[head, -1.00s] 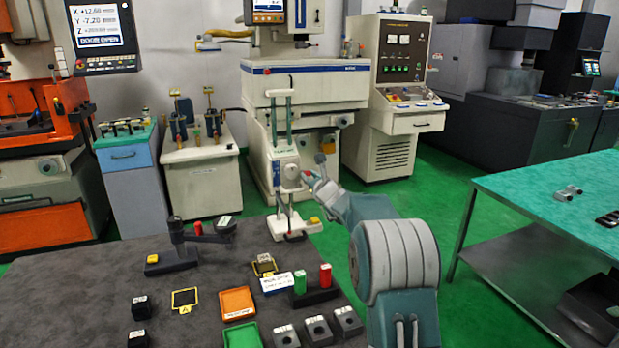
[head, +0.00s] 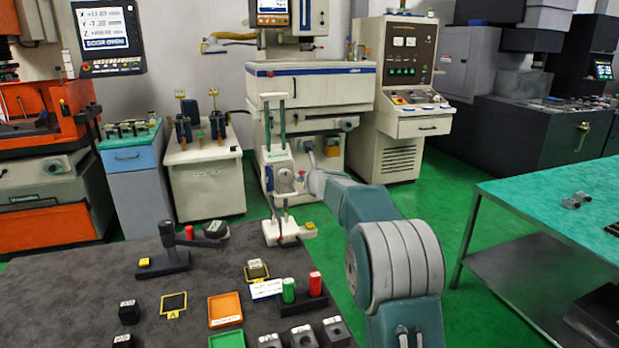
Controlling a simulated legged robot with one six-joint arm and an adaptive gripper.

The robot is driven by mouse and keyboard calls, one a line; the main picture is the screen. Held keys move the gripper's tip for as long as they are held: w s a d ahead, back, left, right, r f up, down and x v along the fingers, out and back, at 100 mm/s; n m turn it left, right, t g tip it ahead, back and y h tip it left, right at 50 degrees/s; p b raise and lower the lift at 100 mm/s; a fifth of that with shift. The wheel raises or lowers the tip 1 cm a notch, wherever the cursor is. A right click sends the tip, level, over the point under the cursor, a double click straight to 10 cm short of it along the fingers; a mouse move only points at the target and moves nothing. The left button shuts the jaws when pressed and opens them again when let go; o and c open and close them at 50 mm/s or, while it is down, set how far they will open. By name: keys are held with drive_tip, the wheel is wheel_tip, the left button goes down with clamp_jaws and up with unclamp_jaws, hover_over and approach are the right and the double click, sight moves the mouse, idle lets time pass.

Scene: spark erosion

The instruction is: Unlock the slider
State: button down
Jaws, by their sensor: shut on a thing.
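My arm reaches in from the lower right. My gripper (head: 299,173) is at the carriage's right side, shut on what appears to be the knob. The fingertips are small and partly hidden, so the exact contact is unclear. I cannot tell the lock's state.
The table (head: 75,285) holds a dark lever fixture (head: 170,255), an orange tray (head: 225,309), a green cylinder (head: 289,290), a red cylinder (head: 315,283) and several black blocks. A teal-topped bench (head: 540,205) stands right. Green floor (head: 430,215) lies open between them.

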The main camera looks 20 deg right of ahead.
drive_tip(key=shift+a+h, duration=0.1)
drive_tip(key=shift+h, duration=0.2)
drive_tip(key=c, duration=0.9)
unclamp_jaws()
drive_tip(key=shift+w, duration=0.1)
drive_tip(key=shift+o, duration=0.2)
drive_tip(key=shift+d, duration=0.2)
drive_tip(key=shift+r, duration=0.1)
drive_tip(key=v, duration=1.1)
drive_tip(key=shift+s+d, duration=0.15)
drive_tip(key=shift+s, duration=0.25)
